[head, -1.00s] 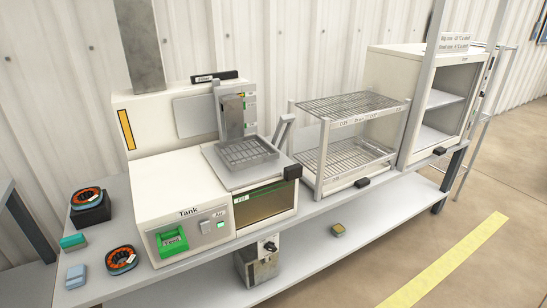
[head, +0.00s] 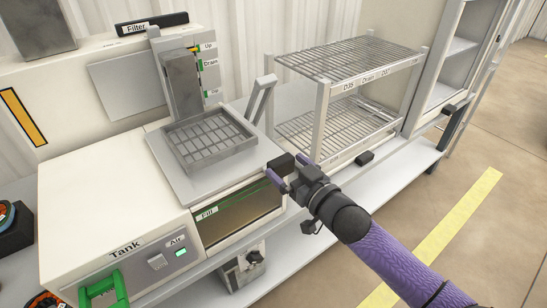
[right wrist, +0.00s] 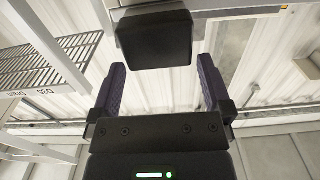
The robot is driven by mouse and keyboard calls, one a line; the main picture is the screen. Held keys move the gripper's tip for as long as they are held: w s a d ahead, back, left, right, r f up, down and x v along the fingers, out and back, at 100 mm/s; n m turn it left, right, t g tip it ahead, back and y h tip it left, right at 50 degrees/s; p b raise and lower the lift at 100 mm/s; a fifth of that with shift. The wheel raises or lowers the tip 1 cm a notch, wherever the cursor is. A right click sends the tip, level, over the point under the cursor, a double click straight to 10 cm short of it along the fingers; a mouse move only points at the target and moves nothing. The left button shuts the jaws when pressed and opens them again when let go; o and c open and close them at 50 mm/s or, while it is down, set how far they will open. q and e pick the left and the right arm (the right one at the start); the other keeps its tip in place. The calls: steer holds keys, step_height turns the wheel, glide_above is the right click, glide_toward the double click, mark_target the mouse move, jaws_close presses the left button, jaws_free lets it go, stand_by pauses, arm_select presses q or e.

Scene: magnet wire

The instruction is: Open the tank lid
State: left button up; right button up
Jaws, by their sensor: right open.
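The tank (head: 120,215) is a cream machine with a "Tank" label, at the left in the head view. Its flat grey top plate (head: 168,168) looks shut and level, with a grey wire basket (head: 209,141) on it. A black block handle (head: 280,165) sticks out at the plate's front right corner; it shows large in the right wrist view (right wrist: 155,40). My right gripper (head: 286,174) is open, its purple fingers pointing at the handle. In the wrist view the handle lies at the fingertips, between their lines; contact is not clear. My left gripper is not in view.
A wire rack (head: 350,65) stands right of the tank, with a small black block (head: 365,158) at its foot. A slanted grey bar (head: 262,98) rises between them. A metal box (head: 243,270) sits below the tank front. Open floor lies at right.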

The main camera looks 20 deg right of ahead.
mark_target(277, 158)
steer(key=b+x, duration=0.1)
steer(key=x, duration=0.3)
steer(key=shift+f, duration=0.15)
steer(key=shift+w+b, duration=0.2)
steer(key=shift+b, duration=0.15)
steer(key=shift+w+a, duration=0.1)
steer(key=shift+w, duration=0.05)
steer(key=c, duration=1.2)
jaws_close()
